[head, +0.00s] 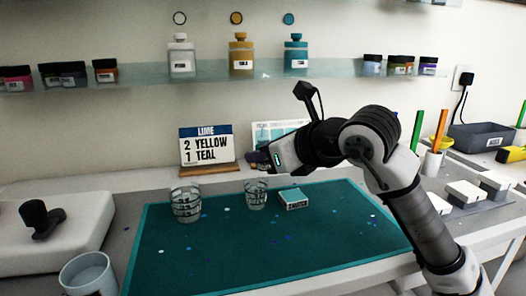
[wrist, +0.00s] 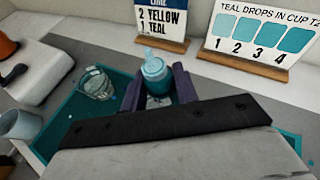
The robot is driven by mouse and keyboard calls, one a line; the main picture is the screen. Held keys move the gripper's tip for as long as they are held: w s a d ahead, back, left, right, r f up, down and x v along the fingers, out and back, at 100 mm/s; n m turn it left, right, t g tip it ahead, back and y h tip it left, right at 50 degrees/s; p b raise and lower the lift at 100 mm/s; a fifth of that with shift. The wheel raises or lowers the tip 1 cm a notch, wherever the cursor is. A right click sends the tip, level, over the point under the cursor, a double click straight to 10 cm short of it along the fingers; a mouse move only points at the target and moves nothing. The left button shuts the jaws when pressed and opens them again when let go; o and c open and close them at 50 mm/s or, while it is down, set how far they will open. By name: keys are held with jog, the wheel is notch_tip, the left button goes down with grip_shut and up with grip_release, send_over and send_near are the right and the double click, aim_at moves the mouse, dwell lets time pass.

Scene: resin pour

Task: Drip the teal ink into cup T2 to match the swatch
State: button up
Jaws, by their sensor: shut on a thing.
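My gripper (head: 260,160) is above the teal mat, over the right clear cup (head: 256,196). In the wrist view its dark fingers (wrist: 155,84) are shut on a small teal ink bottle (wrist: 155,72) with a pale nozzle, pointing away from me. The left clear cup (head: 186,204) stands on the mat; it also shows in the wrist view (wrist: 96,84). No label reading T2 is legible on either cup. A card headed "TEAL DROPS IN CUP T2" (wrist: 262,38) shows numbered teal patches.
A lime recipe card (head: 206,148) stands behind the teal mat (head: 200,260). A shelf (head: 210,72) holds several bottles and jars. A white cup (head: 88,275) stands at front left; pale blocks (head: 463,192) and a grey bin (head: 480,138) are at right.

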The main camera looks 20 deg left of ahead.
jog(key=shift+d+r+n+t+h, duration=0.1)
jog(key=shift+r+n+t+h, duration=0.15)
jog(key=shift+n+t+h, duration=0.6)
jog(key=shift+n+t, duration=0.35)
jog(key=shift+n, duration=0.7)
jog(key=n+t, duration=0.1)
jog(key=w+d+f+n+t, duration=0.1)
jog(key=n, duration=0.1)
jog(key=shift+w+h+b, duration=0.15)
jog(key=shift+h+b, duration=0.2)
jog(key=shift+b, duration=0.05)
jog(key=shift+w+f+n+t+b, duration=0.15)
jog(key=shift+f+n+t+b, duration=0.15)
jog(key=shift+n+t+b, duration=0.35)
jog(key=n+t+b, duration=0.1)
jog(key=b, duration=0.3)
jog(key=f+n+t+b, duration=0.1)
jog(key=n+b, duration=0.1)
jog(key=b, duration=0.2)
jog(key=shift+w+d+f+n, duration=0.15)
jog(key=shift+w+n, duration=0.05)
jog(key=shift+n, duration=0.05)
jog(key=shift+r+n, duration=0.3)
jog(key=shift+r, duration=0.2)
jog(key=shift+t+b, duration=0.25)
jog(key=shift+b, duration=0.25)
